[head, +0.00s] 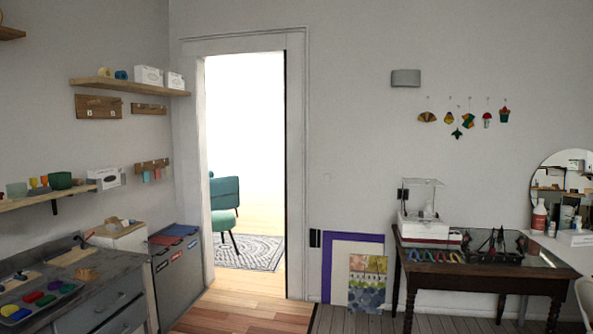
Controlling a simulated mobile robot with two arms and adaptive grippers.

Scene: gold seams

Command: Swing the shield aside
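A white device (424,229) stands on the left part of the dark wooden table at the right. A clear, thin-edged panel (421,184) sits above it and looks like the shield. It is small and far off, so I cannot tell its hinge or exact position. A small pale object inside the device shows below the panel. Neither of my grippers is in view.
The dark table (480,268) also bears a black tray (492,256) and several colourful loops (435,256). Framed pictures (352,262) lean on the wall left of it. A workbench (90,295) and bins (175,265) stand at left. The middle floor (240,318) is clear, before an open doorway.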

